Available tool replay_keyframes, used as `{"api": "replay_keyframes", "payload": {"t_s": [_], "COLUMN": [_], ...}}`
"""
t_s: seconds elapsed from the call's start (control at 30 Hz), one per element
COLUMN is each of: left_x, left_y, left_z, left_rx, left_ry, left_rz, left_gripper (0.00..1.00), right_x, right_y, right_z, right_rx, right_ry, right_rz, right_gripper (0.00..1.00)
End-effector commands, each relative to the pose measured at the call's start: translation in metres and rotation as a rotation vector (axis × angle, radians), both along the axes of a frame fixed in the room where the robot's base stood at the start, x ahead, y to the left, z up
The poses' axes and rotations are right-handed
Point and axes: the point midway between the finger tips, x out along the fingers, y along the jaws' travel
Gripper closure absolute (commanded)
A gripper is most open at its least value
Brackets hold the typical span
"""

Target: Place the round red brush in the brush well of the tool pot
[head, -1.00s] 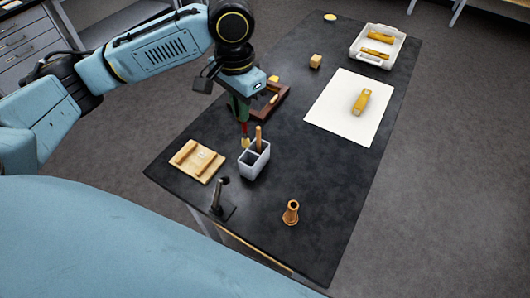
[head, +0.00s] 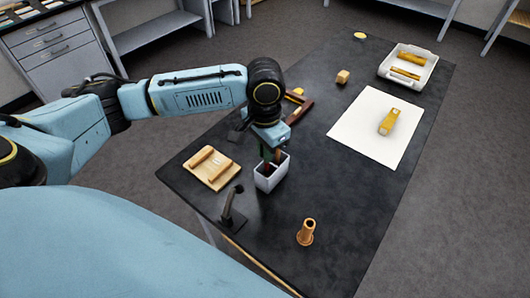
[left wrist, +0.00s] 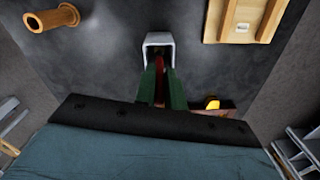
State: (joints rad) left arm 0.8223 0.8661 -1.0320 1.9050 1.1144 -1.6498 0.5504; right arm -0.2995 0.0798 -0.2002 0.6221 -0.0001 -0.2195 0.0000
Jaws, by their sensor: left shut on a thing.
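The grey-white tool pot (head: 266,185) stands upright on the dark table; its rim also shows in the left wrist view (left wrist: 158,38). My left gripper (head: 270,157) is right over the pot, pointing down, with its green fingers (left wrist: 160,90) shut on the round red brush (left wrist: 160,65). The brush's red handle (head: 267,167) reaches down at the pot's mouth. Its lower end is hidden, and I cannot tell which compartment it is over or in. My right gripper is not in view.
A wooden rest (head: 212,168) lies left of the pot and a black stand (head: 232,210) in front of it. An orange turned piece (head: 306,232) stands at front right. A brown frame (head: 300,110) lies behind the gripper. A white sheet (head: 365,140) and a tray (head: 428,70) lie further back.

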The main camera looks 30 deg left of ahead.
Motion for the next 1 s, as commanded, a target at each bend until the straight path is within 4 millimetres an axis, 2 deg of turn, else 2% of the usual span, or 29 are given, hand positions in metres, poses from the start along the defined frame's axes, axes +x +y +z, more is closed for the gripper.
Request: {"api": "replay_keyframes", "payload": {"t_s": [0.1, 0.47, 0.5, 0.63, 1.0], "left_x": [0.0001, -0.0001, 0.0002, 0.0001, 0.0006], "left_y": [0.0004, -0.0001, 0.0000, 0.0001, 0.0002], "left_z": [-0.0083, -0.0108, -0.0106, -0.0107, -0.0047], "left_rx": [0.001, 0.000, 0.000, 0.000, 0.001], "left_ry": [0.000, 0.000, -0.001, -0.001, -0.003], "left_rz": [0.001, 0.000, 0.000, 0.000, 0.000], "left_gripper": [1.00, 1.00, 0.84, 0.67, 0.67], "right_x": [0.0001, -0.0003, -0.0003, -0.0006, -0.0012], "right_y": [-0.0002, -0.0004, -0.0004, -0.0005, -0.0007], "right_z": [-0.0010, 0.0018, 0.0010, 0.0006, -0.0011], "right_rx": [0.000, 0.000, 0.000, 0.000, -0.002], "right_ry": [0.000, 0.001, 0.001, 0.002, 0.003], "right_rz": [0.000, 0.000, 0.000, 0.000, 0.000], "right_gripper": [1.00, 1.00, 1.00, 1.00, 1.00]}}
